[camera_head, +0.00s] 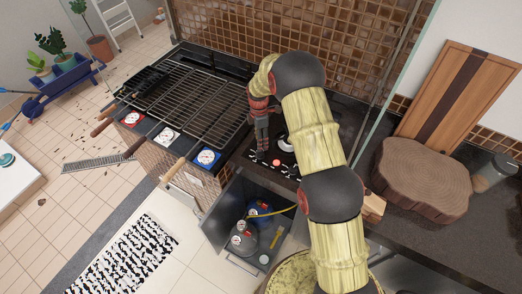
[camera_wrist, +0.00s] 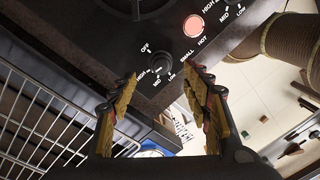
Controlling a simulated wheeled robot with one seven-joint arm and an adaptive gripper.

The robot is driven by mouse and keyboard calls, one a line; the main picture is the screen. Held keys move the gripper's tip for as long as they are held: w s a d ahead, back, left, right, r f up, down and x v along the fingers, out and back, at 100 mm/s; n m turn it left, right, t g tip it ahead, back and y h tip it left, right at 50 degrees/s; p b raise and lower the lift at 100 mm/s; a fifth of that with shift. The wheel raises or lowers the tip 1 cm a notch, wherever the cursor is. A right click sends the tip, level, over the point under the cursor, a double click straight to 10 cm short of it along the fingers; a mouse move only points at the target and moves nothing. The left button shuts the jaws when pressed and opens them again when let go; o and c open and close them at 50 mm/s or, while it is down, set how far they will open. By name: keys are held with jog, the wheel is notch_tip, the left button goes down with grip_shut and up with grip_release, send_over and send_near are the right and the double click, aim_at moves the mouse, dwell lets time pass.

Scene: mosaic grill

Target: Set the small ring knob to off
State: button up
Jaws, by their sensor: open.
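The small ring knob (camera_wrist: 160,63) is a dark round knob on the cooktop's dark control strip. OFF, HIGH, MID and LOW are printed around it, with SMALL beside it. I cannot tell which mark it points to. My gripper (camera_wrist: 161,76) is open, its yellow-padded fingers on either side of the knob in the wrist view. Nothing is between the fingers, and I see no clear contact with the knob. In the head view my gripper (camera_head: 261,153) reaches down at the cooktop's front edge and hides the knob.
A pinkish-red HOT light (camera_wrist: 194,25) and a second knob (camera_wrist: 232,6) sit beside the small one. A barbecue grate (camera_head: 200,95) lies left of my gripper. An open cabinet (camera_head: 233,262) with gas bottles is below. A wood slab (camera_head: 425,180) stands right.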

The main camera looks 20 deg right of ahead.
aim_at(260, 154)
jog(key=shift+s+f+p, duration=0.2)
jog(key=shift+f, duration=1.6)
jog(key=shift+s+f+p, duration=0.15)
jog(key=shift+f+p, duration=0.05)
jog(key=shift+f, duration=1.55)
jog(key=shift+c, duration=0.6)
jog(key=c, duration=1)
